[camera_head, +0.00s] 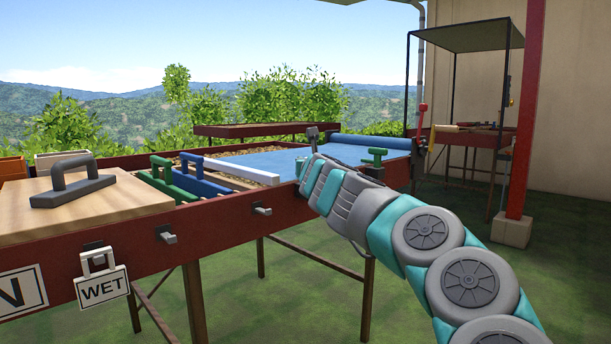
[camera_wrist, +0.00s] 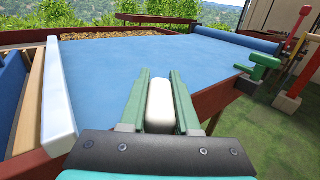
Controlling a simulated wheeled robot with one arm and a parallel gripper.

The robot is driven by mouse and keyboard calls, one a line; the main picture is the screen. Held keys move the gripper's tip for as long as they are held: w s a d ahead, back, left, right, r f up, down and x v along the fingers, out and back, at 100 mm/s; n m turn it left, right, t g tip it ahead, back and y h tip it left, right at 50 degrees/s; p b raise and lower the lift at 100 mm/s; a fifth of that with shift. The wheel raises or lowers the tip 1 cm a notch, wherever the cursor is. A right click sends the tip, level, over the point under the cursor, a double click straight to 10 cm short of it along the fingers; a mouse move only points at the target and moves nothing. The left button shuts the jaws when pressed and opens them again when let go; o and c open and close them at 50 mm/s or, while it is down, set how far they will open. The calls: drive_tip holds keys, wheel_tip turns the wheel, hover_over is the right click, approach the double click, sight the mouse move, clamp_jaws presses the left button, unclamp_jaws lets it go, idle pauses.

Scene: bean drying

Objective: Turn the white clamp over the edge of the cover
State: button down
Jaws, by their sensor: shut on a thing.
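The blue cover (camera_wrist: 105,75) lies spread over the bed; in the head view (camera_head: 262,160) it is partly behind my gripper. My gripper (camera_head: 313,150) is at the near side rail beside the cover. In the wrist view my gripper (camera_wrist: 160,78) is shut on a white rounded piece, which I take as the white clamp (camera_wrist: 160,108). A green clamp (camera_wrist: 258,66) sits on the rail to the right.
A white bar (camera_head: 240,172) lies across the bed at the cover's left end, beside blue and green handled rakes (camera_head: 205,183). The rolled cover end (camera_head: 370,143) is at the far right. A red lever (camera_head: 422,112) stands near it. A wooden board (camera_head: 90,208) is at left.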

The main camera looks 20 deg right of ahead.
drive_tip(key=m+h+b, duration=0.1)
drive_tip(key=h, duration=0.1)
drive_tip(key=m+g+h+b, duration=0.1)
drive_tip(key=b, duration=0.1)
drive_tip(key=shift+d+f+g+h, duration=0.1)
drive_tip(key=shift+f+g+h, duration=0.2)
drive_tip(key=shift+h, duration=0.1)
drive_tip(key=m+h, duration=0.1)
drive_tip(key=m+g+h, duration=0.2)
drive_tip(key=shift+s+d+r, duration=0.25)
drive_tip(key=shift+d+r, duration=0.05)
drive_tip(key=shift+d, duration=0.1)
drive_tip(key=shift+s+d+r+m+g+h+p, duration=0.1)
drive_tip(key=shift+s+d+m+g+h+p, duration=0.1)
drive_tip(key=shift+m+g+h+p, duration=0.6)
drive_tip(key=shift+s+d+m+g+h+p, duration=0.1)
drive_tip(key=shift+s+m+g+h+p, duration=0.15)
drive_tip(key=shift+m+g+h, duration=0.9)
drive_tip(key=shift+s+d+r+m+g+h+p, duration=0.15)
drive_tip(key=shift+m+g+h+p, duration=0.35)
drive_tip(key=shift+g, duration=0.95)
drive_tip(key=shift+s+f+m+g+p, duration=0.1)
drive_tip(key=shift+f+m+g+p, duration=0.05)
drive_tip(key=shift+m+g+p, duration=0.3)
drive_tip(key=c, duration=0.6)
unclamp_jaws()
drive_tip(key=shift+d, duration=0.1)
drive_tip(key=shift+c, duration=0.2)
drive_tip(key=shift+f, duration=0.1)
